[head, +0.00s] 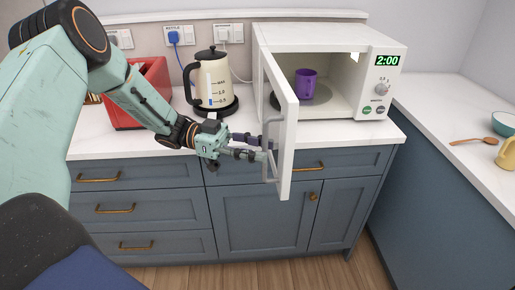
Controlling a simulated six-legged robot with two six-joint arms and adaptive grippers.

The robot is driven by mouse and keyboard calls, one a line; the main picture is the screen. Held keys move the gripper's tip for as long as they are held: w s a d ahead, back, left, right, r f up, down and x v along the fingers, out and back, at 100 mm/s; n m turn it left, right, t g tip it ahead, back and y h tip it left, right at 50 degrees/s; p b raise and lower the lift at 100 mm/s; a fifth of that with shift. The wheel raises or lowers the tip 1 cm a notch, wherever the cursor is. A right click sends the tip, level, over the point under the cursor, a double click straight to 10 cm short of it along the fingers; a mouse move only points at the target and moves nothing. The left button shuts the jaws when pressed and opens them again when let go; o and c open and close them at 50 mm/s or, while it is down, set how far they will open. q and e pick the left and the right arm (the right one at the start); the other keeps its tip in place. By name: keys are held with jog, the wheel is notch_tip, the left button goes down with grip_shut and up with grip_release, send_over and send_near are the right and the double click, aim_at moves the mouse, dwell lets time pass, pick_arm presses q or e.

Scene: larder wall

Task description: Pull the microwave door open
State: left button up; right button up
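The white microwave (335,72) stands on the counter, and its door (284,125) is swung wide open toward me, hinged on the left. A grey vertical bar handle (267,170) is on the door's left-hand face. My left gripper (266,149) is at this handle, with its two fingers apart, one above the other in the picture. The fingertips overlap the handle; I cannot tell whether they touch it. A purple mug (306,84) stands inside the microwave. My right gripper is out of view.
Blue-grey cabinets (262,215) are below the counter. A side counter at right holds a bowl (504,123), a wooden spoon (474,141) and a yellow mug (507,154).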

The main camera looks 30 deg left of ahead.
pick_arm(q)
jog(key=shift+s+a, duration=0.1)
jog(key=s+a, duration=0.2)
jog(key=a, duration=0.9)
jog(key=shift+a, duration=0.35)
jog(key=shift+s, duration=0.1)
